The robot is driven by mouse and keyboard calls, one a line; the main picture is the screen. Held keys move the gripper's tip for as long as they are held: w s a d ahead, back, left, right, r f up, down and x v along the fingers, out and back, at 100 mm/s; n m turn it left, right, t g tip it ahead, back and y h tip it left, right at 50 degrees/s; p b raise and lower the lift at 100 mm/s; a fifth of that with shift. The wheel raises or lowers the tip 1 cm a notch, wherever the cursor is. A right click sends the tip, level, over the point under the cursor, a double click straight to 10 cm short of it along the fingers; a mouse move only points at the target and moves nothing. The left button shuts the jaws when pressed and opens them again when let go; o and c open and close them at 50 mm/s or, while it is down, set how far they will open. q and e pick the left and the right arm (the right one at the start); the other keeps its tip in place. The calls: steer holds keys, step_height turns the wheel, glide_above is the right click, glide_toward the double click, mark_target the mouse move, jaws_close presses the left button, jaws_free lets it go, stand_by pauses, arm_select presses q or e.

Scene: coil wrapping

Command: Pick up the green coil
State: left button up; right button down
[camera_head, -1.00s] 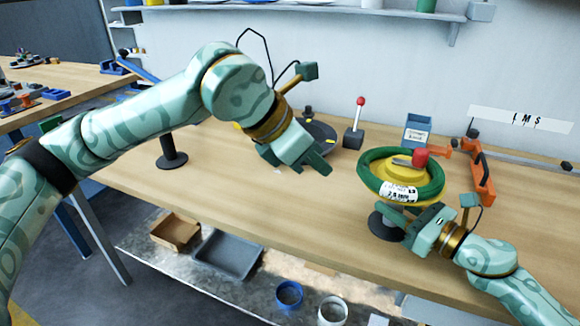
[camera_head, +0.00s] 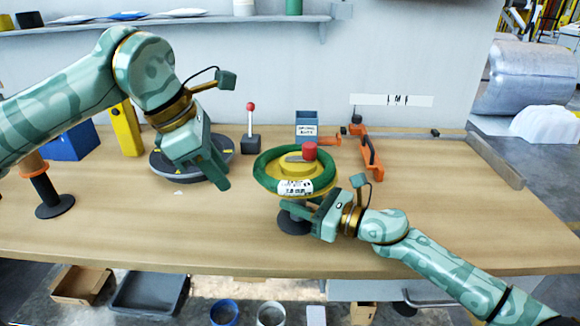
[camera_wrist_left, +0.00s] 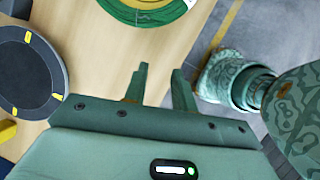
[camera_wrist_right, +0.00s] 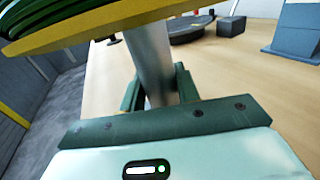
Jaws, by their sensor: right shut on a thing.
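The green coil (camera_head: 262,178) is a thick ring with a white label. It lies around the yellow disc (camera_head: 296,170) of a stand, with a red knob (camera_head: 309,151) above. It also shows at the top of the left wrist view (camera_wrist_left: 128,12) and at the top left of the right wrist view (camera_wrist_right: 30,48). My right gripper (camera_head: 312,207) is below the coil, shut on the stand's grey metal post (camera_wrist_right: 152,65). My left gripper (camera_head: 218,178) is empty and open, left of the coil, with its fingers apart in the left wrist view (camera_wrist_left: 160,85).
A dark round turntable (camera_head: 165,165) is behind my left gripper. A post with a black base (camera_head: 54,206) is at the left. The table's right side is clear.

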mark_target(278, 182)
arm_select(q)
steer(key=w+d+r+m+g+y, duration=0.2)
steer(key=d+r+m+y, duration=0.2)
steer(key=d+r+m, duration=0.4)
steer(key=shift+n, duration=0.3)
steer(key=f, duration=0.3)
steer(key=d+f, duration=0.1)
steer(key=f, duration=0.7)
steer(key=shift+d+f, duration=0.1)
steer(key=shift+d, duration=0.2)
jaws_close()
